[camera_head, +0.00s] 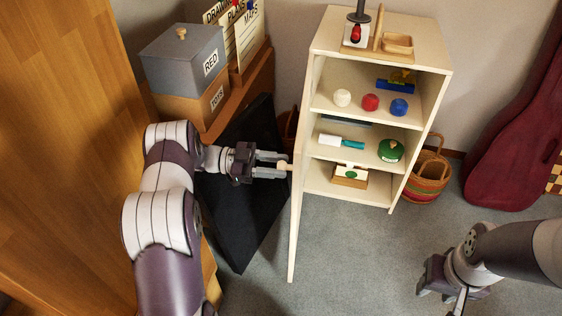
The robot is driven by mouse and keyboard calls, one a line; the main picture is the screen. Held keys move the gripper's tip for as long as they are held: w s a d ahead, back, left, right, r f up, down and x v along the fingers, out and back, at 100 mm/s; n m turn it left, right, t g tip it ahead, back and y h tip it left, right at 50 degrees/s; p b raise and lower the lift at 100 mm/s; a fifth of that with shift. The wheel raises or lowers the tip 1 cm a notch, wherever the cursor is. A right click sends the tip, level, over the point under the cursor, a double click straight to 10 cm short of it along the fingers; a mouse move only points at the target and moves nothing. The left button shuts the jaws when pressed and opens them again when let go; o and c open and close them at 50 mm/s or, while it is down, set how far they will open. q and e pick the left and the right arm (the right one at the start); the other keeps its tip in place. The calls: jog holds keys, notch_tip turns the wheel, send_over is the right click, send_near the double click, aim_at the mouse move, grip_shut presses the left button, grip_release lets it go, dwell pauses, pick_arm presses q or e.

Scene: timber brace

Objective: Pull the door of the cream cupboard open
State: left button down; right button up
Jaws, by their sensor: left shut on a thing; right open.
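The cream cupboard (326,44) stands against the back wall with its shelves showing. Its door (297,226) is swung wide open on the left side and is seen nearly edge-on. A small pale knob (283,165) sticks out from the door's left face. My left gripper (284,165) reaches in from the left and is shut on the knob. My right gripper (440,285) is at the lower right, open and empty, well away from the cupboard.
The shelves hold several balls (370,102), a green round item (390,150) and a small box (350,176). A striped basket (427,180) and a dark red guitar case (512,150) stand to the right. A black panel (240,205) leans behind my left arm. Carpet in front is clear.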

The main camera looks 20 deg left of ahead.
pick_arm(q)
jog(key=shift+a, duration=0.15)
jog(key=c, duration=0.8)
grip_release()
jog(key=shift+o, duration=0.2)
jog(key=s+a, duration=0.1)
jog(key=a, duration=0.6)
jog(key=shift+s+a, duration=0.2)
